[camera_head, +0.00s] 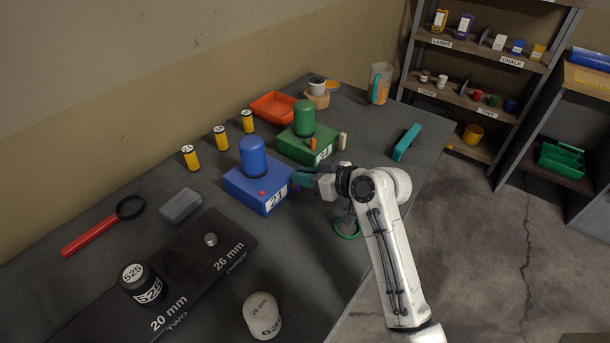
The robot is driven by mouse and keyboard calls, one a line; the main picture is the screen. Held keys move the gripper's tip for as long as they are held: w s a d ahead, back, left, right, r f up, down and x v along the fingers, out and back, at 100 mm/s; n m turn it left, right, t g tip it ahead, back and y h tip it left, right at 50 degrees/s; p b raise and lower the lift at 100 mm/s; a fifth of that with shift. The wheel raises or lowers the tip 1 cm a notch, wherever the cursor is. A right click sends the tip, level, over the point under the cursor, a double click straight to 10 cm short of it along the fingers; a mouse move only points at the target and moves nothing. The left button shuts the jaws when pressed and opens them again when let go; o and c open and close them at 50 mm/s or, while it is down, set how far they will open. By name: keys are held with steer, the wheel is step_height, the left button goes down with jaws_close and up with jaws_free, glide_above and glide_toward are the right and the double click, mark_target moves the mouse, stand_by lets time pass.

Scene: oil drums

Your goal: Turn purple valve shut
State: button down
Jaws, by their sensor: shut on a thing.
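A blue box labelled 21 (248,190) with a blue domed cylinder (253,157) on top stands near the middle of the table. A small purple piece (297,187), which looks like the valve, shows at the box's right side. My gripper (303,180), with teal fingers, reaches in from the right and is shut on it. The fingers hide most of the valve, so its turned position cannot be read. A small red spot shows on the blue box's top.
Behind stands a green box (298,146) with a green cylinder and an orange part. A green ring (347,236) lies beneath my arm. Shelves stand back right.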

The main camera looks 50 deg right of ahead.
steer(key=shift+a, duration=0.1)
steer(key=shift+a+f+n, duration=0.1)
steer(key=shift+n, duration=0.2)
steer(key=shift+a+n+h+b, duration=0.1)
steer(key=shift+n+h+b, duration=0.2)
steer(key=shift+h, duration=0.1)
steer(key=c, duration=1.1)
jaws_free()
steer(key=shift+s, duration=0.1)
steer(key=b+v, duration=0.1)
steer(key=v, duration=0.9)
steer(key=shift+s+r, duration=0.25)
steer(key=shift+r, duration=0.1)
